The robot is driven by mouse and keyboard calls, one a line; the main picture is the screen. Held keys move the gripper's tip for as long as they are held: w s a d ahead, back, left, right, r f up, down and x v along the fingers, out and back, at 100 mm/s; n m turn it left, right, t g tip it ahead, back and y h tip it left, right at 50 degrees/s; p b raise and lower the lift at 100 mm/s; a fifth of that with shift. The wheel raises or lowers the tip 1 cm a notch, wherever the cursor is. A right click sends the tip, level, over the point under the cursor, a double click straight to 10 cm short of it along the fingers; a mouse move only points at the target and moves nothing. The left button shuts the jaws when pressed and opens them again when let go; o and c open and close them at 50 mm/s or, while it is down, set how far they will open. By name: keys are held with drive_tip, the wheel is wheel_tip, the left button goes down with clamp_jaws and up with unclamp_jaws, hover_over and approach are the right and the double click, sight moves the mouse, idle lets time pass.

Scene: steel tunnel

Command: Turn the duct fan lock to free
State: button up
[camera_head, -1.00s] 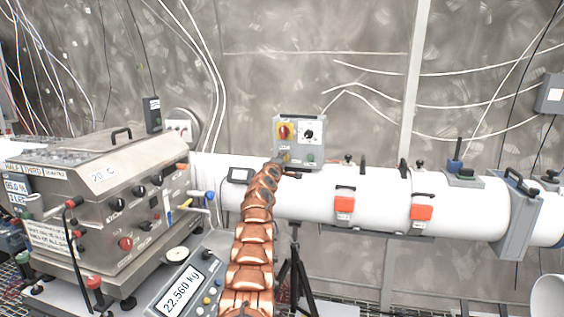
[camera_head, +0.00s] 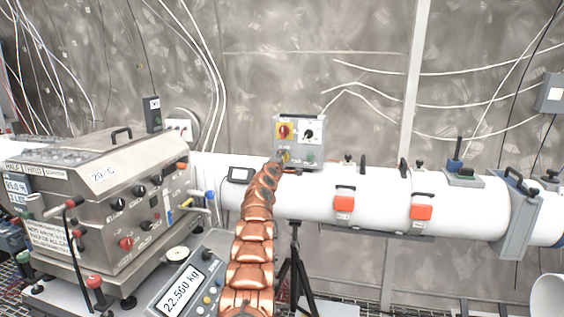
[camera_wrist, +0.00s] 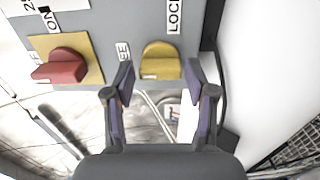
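The grey control box (camera_head: 313,150) is mounted at the white duct. Its yellow lock knob (camera_wrist: 160,62) shows in the wrist view, with a partly covered label ending in "EE" to its left and a cut-off label reading "LOC" above right. Which label the knob points to is not clear. My gripper (camera_wrist: 162,80) is open and empty. Its two dark fingers stand left and right of the knob's lower edge, and contact is not visible. In the head view my copper-coloured arm reaches up to the box and hides most of the gripper.
A red switch on a yellow plate (camera_wrist: 66,66) is left of the knob in the wrist view. A dial (camera_head: 308,134) sits on the box's upper right. The white duct (camera_head: 385,205) carries orange-red latches. A steel machine (camera_head: 110,200) and a scale display (camera_head: 183,287) are left of my arm.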

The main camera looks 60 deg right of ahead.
drive_tip(key=shift+o, duration=0.9)
drive_tip(key=shift+a, duration=0.15)
drive_tip(key=v, duration=0.7)
idle(0.5)
drive_tip(key=shift+s+a, duration=0.1)
idle(0.3)
